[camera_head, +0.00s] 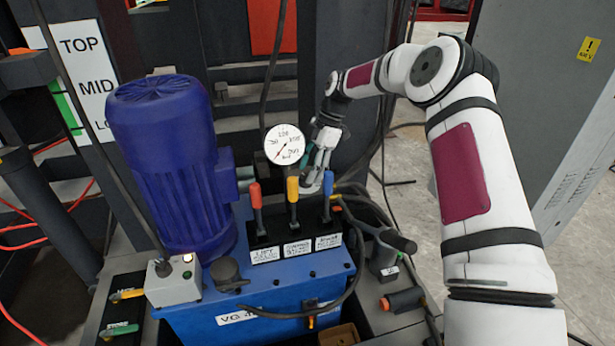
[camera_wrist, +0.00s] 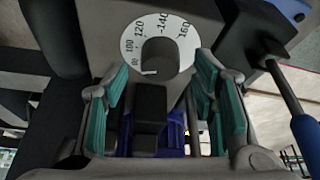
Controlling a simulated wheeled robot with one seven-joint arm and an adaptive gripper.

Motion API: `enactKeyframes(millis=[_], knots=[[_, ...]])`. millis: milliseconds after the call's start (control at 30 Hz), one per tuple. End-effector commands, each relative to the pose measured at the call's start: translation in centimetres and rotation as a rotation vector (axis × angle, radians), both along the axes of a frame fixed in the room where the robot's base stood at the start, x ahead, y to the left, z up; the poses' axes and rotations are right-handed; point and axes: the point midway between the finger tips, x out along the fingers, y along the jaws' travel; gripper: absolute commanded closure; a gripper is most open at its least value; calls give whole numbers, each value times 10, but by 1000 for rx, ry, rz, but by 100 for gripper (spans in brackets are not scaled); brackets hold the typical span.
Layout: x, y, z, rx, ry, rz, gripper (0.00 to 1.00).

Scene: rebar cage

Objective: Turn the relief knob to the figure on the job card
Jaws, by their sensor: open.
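The relief knob (camera_wrist: 160,58) is a grey round knob in the wrist view, on a white dial (camera_wrist: 131,42) with figures including 100, 120, 140 and 160. A white mark at the knob's lower left edge points near the lowest figure, left of 100. My gripper (camera_wrist: 158,80) is open, its teal-padded fingers on either side of the knob, with gaps visible. In the head view my gripper (camera_head: 319,168) is beside the round gauge (camera_head: 285,145), behind the levers; the knob is hidden there. I cannot make out a job card.
Red, yellow and blue levers (camera_head: 292,200) stand in front of my gripper on the blue power unit (camera_head: 265,293). A blue motor (camera_head: 168,150) stands left. A hose (camera_head: 362,262) curves at the right. A blue-handled lever (camera_wrist: 305,135) is close right in the wrist view.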

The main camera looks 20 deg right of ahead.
Motion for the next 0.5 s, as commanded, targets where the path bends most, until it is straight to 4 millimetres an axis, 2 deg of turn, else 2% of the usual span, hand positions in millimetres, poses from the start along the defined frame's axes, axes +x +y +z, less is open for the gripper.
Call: enactKeyframes(millis=[167,467,500], knots=[[-1,5,-13,0,0,0,47],[-1,6,-15,0,0,0,47],[-1,6,-15,0,0,0,50]])
